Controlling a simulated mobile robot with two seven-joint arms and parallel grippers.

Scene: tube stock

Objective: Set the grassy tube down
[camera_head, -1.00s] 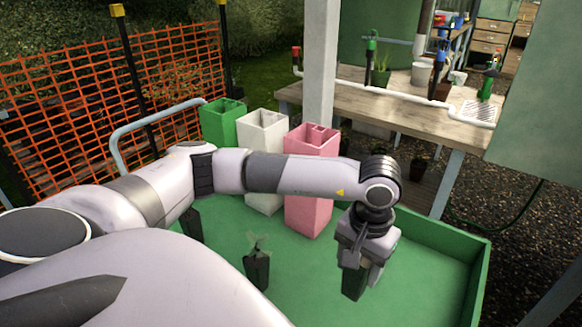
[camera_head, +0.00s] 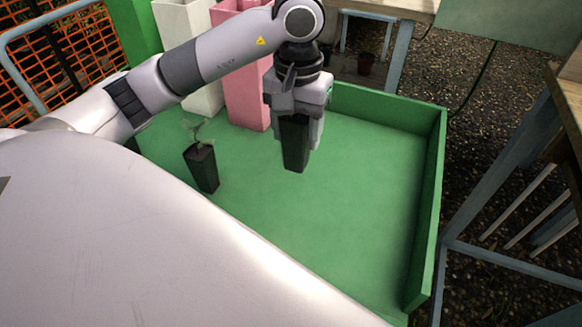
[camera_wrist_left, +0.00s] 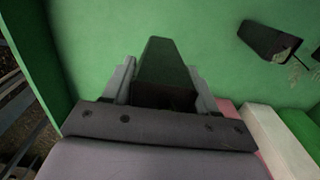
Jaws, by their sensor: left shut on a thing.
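My left gripper (camera_head: 298,118) is shut on a dark, square, tapered tube (camera_head: 295,148), the grassy tube, holding it roughly upright over the green tray (camera_head: 330,215). The gripper hides the tube's top, so no grass shows. In the left wrist view the tube (camera_wrist_left: 166,65) sits between the fingers (camera_wrist_left: 160,85) with its narrow end pointing away. Its bottom seems clear of the tray floor, but the exact gap is hard to tell. My right gripper is not in view.
Another dark tube with a leafy seedling (camera_head: 202,168) stands on the tray to the left. Pink (camera_head: 245,90), white (camera_head: 190,45) and green (camera_head: 135,30) tall bins stand behind. The tray's right wall (camera_head: 428,210) is raised; its middle and right floor are clear.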

